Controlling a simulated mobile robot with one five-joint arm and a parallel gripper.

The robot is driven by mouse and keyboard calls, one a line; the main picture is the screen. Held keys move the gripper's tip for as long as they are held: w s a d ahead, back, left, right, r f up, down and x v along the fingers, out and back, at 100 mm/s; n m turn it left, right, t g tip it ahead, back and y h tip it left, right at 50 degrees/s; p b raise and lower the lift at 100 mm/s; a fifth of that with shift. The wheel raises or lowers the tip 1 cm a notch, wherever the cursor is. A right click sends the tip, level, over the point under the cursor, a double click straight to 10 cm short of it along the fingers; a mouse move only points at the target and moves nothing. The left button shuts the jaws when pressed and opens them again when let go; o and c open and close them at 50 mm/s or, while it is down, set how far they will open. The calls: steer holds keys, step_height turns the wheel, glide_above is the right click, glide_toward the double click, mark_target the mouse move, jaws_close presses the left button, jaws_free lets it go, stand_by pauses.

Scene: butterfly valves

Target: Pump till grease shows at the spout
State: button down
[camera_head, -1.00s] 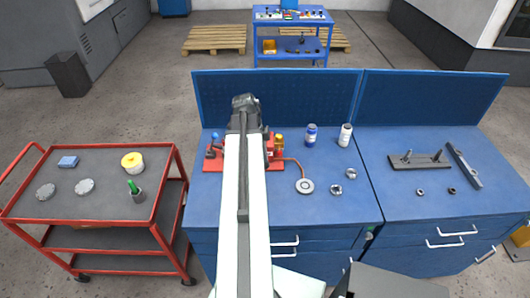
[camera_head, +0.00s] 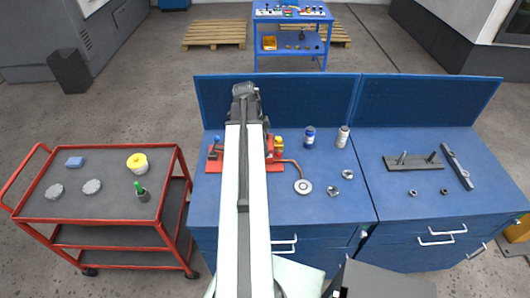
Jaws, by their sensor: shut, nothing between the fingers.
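A red pump unit (camera_head: 215,166) sits at the left of the blue workbench, its middle hidden behind my arm. A blue-topped part (camera_head: 216,141) shows left of the arm and a yellow-topped part (camera_head: 279,142) right of it. A copper-coloured tube (camera_head: 294,163) runs from the unit to a round pale disc (camera_head: 303,186) on the bench. I cannot make out any grease there. My gripper (camera_head: 244,90) is at the far end of the arm, seen in front of the back panel. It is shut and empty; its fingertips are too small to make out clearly.
Two bottles (camera_head: 309,137) and small metal rings (camera_head: 347,174) stand right of the unit. A dark plate (camera_head: 414,163) and a bar (camera_head: 457,168) lie on the right bench. A red trolley (camera_head: 104,217) stands at left. The bench front is mostly clear.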

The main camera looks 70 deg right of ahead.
steer(key=p+v, duration=0.2)
steer(key=s+p+v, duration=0.1)
steer(key=p+v, duration=0.3)
steer(key=shift+s+d+r, duration=0.15)
steer(key=shift+d+r, duration=0.1)
steer(key=shift+f, duration=0.2)
